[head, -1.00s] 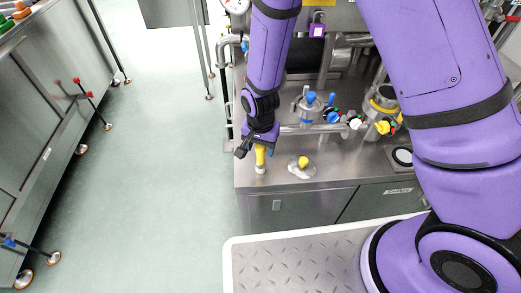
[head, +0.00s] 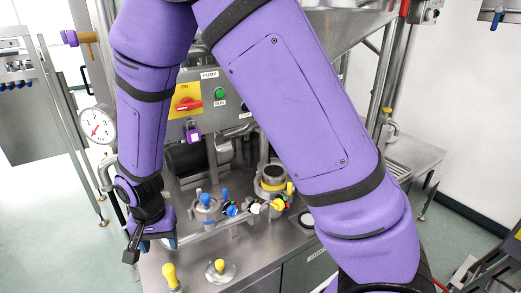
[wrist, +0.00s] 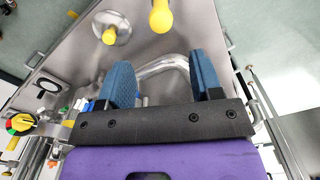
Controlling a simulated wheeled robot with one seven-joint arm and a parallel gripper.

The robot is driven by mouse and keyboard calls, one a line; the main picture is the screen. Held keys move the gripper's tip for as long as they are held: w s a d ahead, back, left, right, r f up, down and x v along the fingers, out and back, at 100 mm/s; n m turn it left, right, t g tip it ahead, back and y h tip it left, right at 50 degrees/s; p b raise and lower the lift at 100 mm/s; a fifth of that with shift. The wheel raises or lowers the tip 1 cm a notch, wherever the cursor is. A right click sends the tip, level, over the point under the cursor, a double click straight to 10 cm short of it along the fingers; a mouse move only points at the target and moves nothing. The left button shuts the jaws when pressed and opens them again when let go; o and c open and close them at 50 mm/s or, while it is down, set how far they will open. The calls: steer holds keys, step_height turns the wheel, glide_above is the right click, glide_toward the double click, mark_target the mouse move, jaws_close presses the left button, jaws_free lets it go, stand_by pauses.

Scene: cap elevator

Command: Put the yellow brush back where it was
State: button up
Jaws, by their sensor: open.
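The yellow brush (head: 171,277) stands upright near the front left corner of the steel bench, its yellow handle up; its lower end is cut off by the picture's bottom edge. In the wrist view its handle (wrist: 161,15) shows at the top, beyond the fingertips. My gripper (head: 157,243) is above and behind the brush, apart from it. In the wrist view the two blue finger pads (wrist: 164,78) are spread with nothing between them.
A round steel lid with a yellow knob (head: 220,266) lies right of the brush. A bent steel pipe (wrist: 160,70), valves with coloured knobs (head: 256,206) and a pressure gauge (head: 97,124) stand close by. Floor is free at left.

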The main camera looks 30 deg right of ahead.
steer(key=s+d+r+n+t+y, duration=0.1)
steer(key=s+d+r, duration=0.1)
steer(key=d+r, duration=0.65)
steer(key=s+d+r+n+t, duration=0.1)
steer(key=d+r, duration=0.4)
steer(key=r, duration=0.7)
steer(key=s+d+r+n+t, duration=0.1)
steer(key=s+d+r, duration=0.4)
steer(key=s, duration=0.2)
steer(key=s+d+r+n+t+h, duration=0.1)
steer(key=s+d+r+t, duration=0.1)
steer(key=s+d+r, duration=0.3)
steer(key=s+d, duration=0.1)
steer(key=s, duration=0.2)
steer(key=shift+s+n, duration=0.3)
steer(key=shift+n, duration=0.1)
